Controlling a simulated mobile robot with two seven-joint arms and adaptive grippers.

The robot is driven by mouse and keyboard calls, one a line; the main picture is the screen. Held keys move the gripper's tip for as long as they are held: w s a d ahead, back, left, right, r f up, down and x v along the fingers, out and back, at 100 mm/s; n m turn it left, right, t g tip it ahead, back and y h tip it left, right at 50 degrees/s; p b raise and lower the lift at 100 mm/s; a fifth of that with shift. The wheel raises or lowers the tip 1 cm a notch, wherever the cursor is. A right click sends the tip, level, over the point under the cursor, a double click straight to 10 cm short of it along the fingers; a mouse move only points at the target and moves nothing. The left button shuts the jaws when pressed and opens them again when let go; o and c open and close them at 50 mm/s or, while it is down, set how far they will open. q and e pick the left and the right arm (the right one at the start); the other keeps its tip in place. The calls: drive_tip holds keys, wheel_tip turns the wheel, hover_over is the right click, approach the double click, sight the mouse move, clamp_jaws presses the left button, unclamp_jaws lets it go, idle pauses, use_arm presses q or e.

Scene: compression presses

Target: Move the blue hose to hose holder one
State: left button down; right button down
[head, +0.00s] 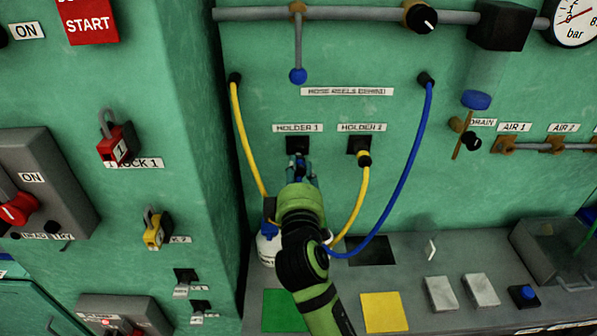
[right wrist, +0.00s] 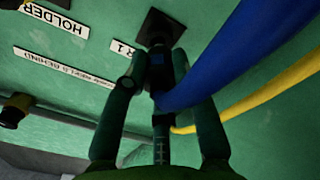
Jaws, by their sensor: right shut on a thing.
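The blue hose (head: 410,150) hangs from a black outlet at the upper right, loops down and passes behind my right arm. My right gripper (head: 302,172) is just below holder one (head: 298,143), a black block under the label HOLDER 1. In the right wrist view, the gripper (right wrist: 158,68) is shut on the end of the blue hose (right wrist: 215,65), whose dark fitting lies between the fingers. The fitting is in line with holder one (right wrist: 160,25), very close to it; I cannot tell whether it is seated. My left gripper is out of view.
The yellow hose (head: 245,135) runs from the upper left, behind my arm, to holder two (head: 358,143). A white bottle (head: 267,248) stands left of my arm. The grey bench (head: 440,265) carries green and yellow mats and several small blocks.

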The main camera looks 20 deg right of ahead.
sight(299, 179)
drive_tip(key=shift+x, duration=1.45)
drive_tip(key=c, duration=0.9)
unclamp_jaws()
drive_tip(key=shift+c, duration=0.2)
drive_tip(key=v, duration=0.7)
drive_tip(key=shift+s+a, duration=0.1)
drive_tip(key=shift+s, duration=0.15)
